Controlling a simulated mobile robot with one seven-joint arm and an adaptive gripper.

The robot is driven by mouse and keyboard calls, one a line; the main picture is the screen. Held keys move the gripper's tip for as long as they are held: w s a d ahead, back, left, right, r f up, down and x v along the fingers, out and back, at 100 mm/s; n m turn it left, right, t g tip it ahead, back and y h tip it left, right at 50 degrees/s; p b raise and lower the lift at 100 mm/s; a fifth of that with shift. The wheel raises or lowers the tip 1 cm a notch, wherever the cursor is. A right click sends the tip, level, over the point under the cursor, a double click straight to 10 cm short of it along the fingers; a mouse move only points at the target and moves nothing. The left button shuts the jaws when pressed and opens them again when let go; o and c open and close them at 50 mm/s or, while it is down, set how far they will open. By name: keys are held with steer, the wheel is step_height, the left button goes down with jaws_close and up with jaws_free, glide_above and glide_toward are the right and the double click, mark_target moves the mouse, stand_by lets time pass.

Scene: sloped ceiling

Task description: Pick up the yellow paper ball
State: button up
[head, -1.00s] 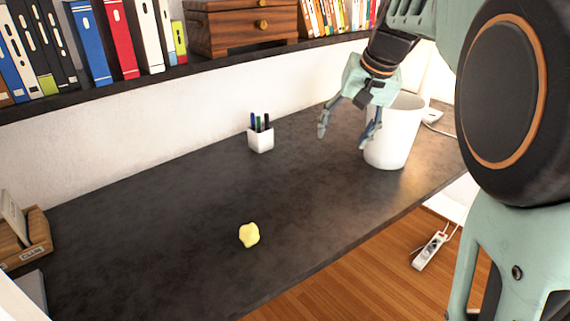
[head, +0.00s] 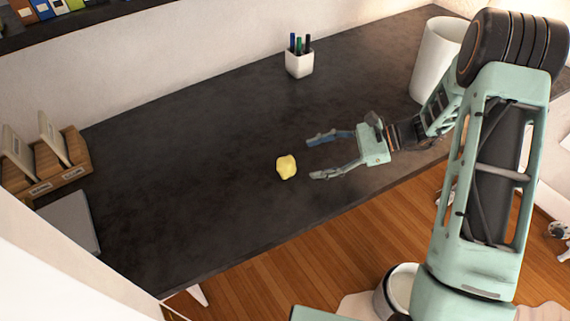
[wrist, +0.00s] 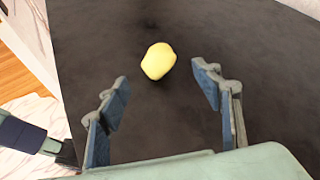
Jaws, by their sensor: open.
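The yellow paper ball (head: 286,167) lies on the dark desk, left of my gripper in the head view. It also shows in the wrist view (wrist: 158,61), ahead of the fingertips and roughly between their lines. My gripper (head: 312,158) is open and empty, low over the desk, with its fingers pointing left at the ball. The ball is a short way beyond the fingertips and apart from them. Both fingers show in the wrist view (wrist: 163,82).
A white pen cup (head: 299,64) with several pens stands behind the ball. A white bin (head: 436,60) stands at the back right. A wooden file holder (head: 62,172) and a grey flat object (head: 68,220) are at the left. The desk around the ball is clear.

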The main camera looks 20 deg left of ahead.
mark_target(292, 164)
steer(key=x, duration=0.7)
steer(key=shift+s+a+f+p, duration=0.1)
steer(key=shift+s+a+p, duration=0.05)
steer(key=shift+a+p, duration=0.2)
steer(key=c, duration=0.8)
